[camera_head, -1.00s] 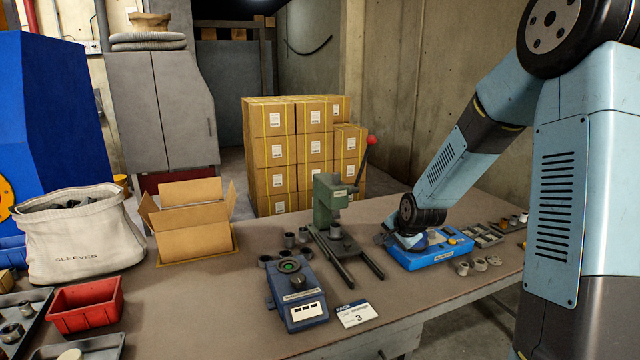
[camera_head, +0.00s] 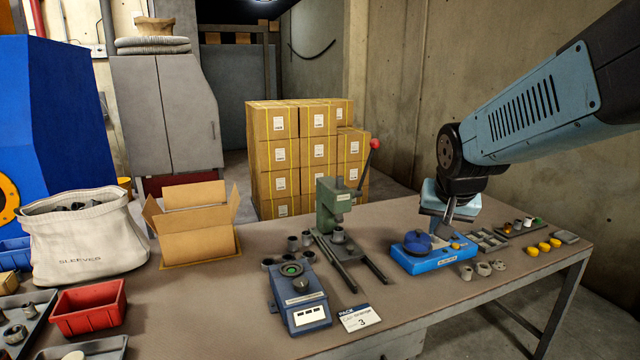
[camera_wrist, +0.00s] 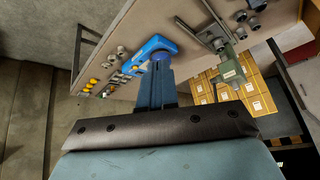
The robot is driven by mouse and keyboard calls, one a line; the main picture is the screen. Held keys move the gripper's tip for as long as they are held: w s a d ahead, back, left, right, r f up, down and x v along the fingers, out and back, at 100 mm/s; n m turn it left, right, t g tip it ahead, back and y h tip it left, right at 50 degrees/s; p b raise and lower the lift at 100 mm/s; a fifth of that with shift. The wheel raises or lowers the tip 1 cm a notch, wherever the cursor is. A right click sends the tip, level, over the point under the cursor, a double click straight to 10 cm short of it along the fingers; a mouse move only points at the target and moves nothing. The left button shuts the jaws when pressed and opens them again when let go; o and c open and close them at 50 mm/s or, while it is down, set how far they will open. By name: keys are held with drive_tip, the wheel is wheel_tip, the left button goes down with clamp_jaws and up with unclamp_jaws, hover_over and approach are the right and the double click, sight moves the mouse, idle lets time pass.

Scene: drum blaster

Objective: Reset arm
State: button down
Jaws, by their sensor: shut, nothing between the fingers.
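My arm reaches in from the right in the head view, with the wrist bent downward. My gripper (camera_head: 446,230) points down over the right part of the blue device (camera_head: 430,260) on the bench. Its fingers are shut and hold nothing. I cannot tell whether the fingertips touch the device or hang just above it. In the wrist view my gripper (camera_wrist: 160,58) also shows with its fingers together, and the blue device (camera_wrist: 150,48) lies behind the tips. A dark blue round knob (camera_head: 418,241) stands on the device, left of the fingers.
A green press (camera_head: 328,205) with a red-knobbed lever stands left of the device. Grey rings (camera_head: 483,268), yellow caps (camera_head: 543,247) and a parts tray (camera_head: 487,240) lie right of it. A blue-grey gauge (camera_head: 300,295), open carton (camera_head: 192,240) and red bin (camera_head: 88,308) stand further left.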

drive_tip(key=s+r+n, duration=0.3)
drive_tip(key=s, duration=1.1)
drive_tip(key=shift+s+d+r+g+y, duration=0.2)
drive_tip(key=shift+r+g+y, duration=0.1)
drive_tip(key=shift+r+y, duration=0.1)
